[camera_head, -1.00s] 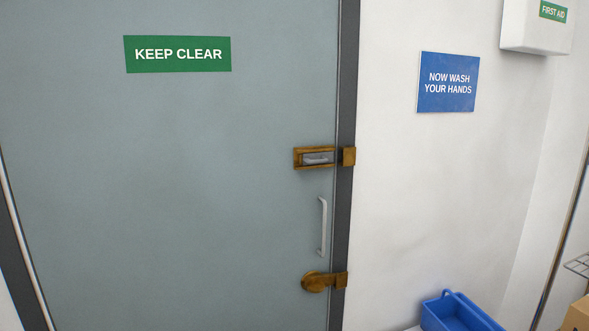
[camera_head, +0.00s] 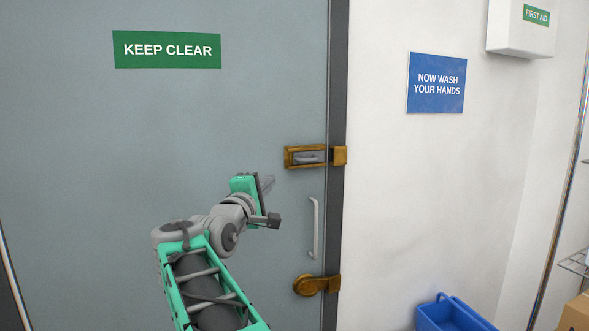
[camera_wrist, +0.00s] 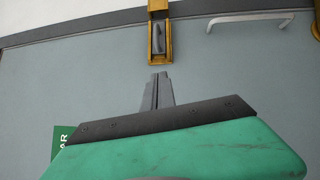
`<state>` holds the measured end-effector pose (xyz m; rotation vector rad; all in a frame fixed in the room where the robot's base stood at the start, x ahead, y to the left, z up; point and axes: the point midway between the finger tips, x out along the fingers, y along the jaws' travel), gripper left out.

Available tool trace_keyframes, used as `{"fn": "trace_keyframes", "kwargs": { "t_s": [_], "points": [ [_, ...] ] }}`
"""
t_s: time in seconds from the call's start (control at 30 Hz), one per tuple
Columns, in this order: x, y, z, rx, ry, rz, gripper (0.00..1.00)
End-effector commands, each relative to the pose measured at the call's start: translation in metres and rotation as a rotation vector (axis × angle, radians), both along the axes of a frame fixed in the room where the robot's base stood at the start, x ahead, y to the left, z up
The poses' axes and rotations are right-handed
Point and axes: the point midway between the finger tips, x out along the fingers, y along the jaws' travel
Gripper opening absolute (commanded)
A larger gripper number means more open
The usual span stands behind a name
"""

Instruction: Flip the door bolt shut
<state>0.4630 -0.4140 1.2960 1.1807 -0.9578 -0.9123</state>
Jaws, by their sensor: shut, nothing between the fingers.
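The brass door bolt (camera_head: 304,157) sits on the grey door (camera_head: 200,115) near its right edge, with a grey sliding knob inside its frame. Its brass keeper (camera_head: 338,156) is on the dark door frame. My gripper (camera_head: 268,184) is shut and empty, a little left of and below the bolt in the head view. In the wrist view the closed fingers (camera_wrist: 160,78) point at the bolt (camera_wrist: 157,40), with a gap to its near end. I cannot tell how far the bolt reaches into the keeper.
A grey pull handle (camera_head: 314,228) and a round brass latch (camera_head: 308,286) are on the door below the bolt. A blue basket (camera_head: 452,314) stands at the lower right by the white wall. The door face left of the bolt is clear.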

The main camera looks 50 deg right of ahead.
Motion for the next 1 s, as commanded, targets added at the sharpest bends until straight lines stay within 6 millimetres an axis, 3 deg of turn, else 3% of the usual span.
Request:
{"fn": "trace_keyframes", "kwargs": {
  "t_s": [0.27, 0.7, 1.0],
  "points": [
    [0.004, -0.013, 0.002, 0.003, 0.000, -0.001, 0.00],
    [0.033, -0.099, 0.014, 0.004, -0.001, 0.000, 0.00],
    [0.017, -0.128, 0.017, 0.005, -0.002, 0.004, 0.00]
  ]
}}
